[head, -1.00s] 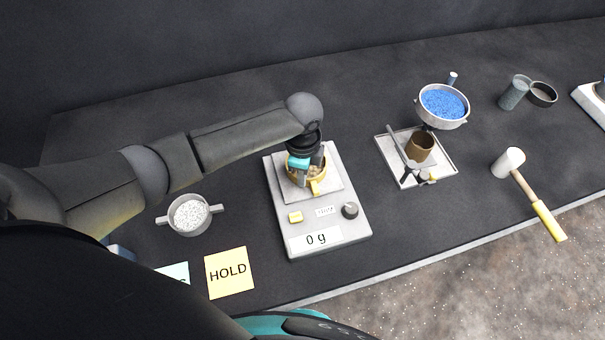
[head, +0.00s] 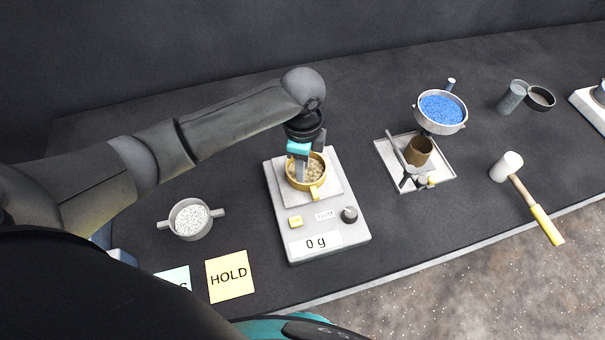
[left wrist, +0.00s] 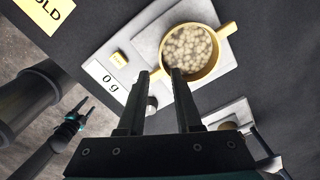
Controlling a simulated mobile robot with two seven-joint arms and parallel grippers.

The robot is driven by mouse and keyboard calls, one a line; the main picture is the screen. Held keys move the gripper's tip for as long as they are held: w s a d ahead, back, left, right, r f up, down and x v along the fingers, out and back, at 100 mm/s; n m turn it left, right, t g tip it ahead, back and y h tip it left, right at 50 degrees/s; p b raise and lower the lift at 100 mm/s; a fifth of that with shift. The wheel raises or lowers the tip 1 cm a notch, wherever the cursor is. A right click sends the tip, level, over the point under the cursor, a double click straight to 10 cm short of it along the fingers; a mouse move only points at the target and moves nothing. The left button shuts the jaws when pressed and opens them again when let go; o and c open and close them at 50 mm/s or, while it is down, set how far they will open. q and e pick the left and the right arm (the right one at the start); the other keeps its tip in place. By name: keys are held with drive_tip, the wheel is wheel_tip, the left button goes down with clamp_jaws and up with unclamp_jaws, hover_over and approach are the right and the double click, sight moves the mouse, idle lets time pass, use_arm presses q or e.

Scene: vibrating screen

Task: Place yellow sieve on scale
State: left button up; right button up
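The yellow sieve (head: 322,182) sits upright on the plate of the scale (head: 279,215), filled with pale grains; it also shows in the left wrist view (left wrist: 219,68). One sieve handle points toward the scale's front and the other toward the back. The scale's display reads 0 g (head: 316,244). My left gripper (head: 300,176) is over the sieve with its fingers apart and nothing held. In the left wrist view its fingertips (left wrist: 158,73) overlap the sieve's near rim; contact cannot be told. My right gripper (left wrist: 86,104) appears small at the lower left of that view, away from the scale.
A grey sieve with white grains (head: 189,218) stands left of the scale, and a yellow HOLD card (head: 230,275) lies in front. Right of the scale are a tray with a brown cup (head: 418,151), a bowl of blue grains (head: 441,110) and a mallet (head: 520,182).

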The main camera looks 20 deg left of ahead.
use_arm(q)
wheel_tip(320, 180, up, 6)
drive_tip(key=shift+f, duration=0.15)
